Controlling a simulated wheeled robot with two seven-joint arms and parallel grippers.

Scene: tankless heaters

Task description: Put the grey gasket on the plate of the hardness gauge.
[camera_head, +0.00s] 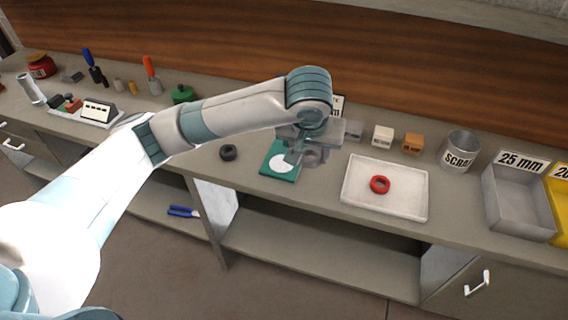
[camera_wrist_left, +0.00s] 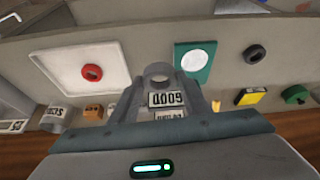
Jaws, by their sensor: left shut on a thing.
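My left gripper (camera_head: 312,150) is shut on the grey gasket (camera_wrist_left: 160,66), a ring between the fingertips in the left wrist view. It is held above the bench, just right of the hardness gauge in the head view. The gauge has a green base (camera_head: 273,170) and a round white plate (camera_head: 280,161). In the left wrist view the plate (camera_wrist_left: 195,60) is bare, and the gasket is beside it, not over its middle. My gripper hides part of the gauge in the head view. My right gripper is not in view.
A dark gasket (camera_head: 228,152) lies left of the gauge. A red gasket (camera_head: 380,184) lies on a white tray (camera_head: 357,200) to the right.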

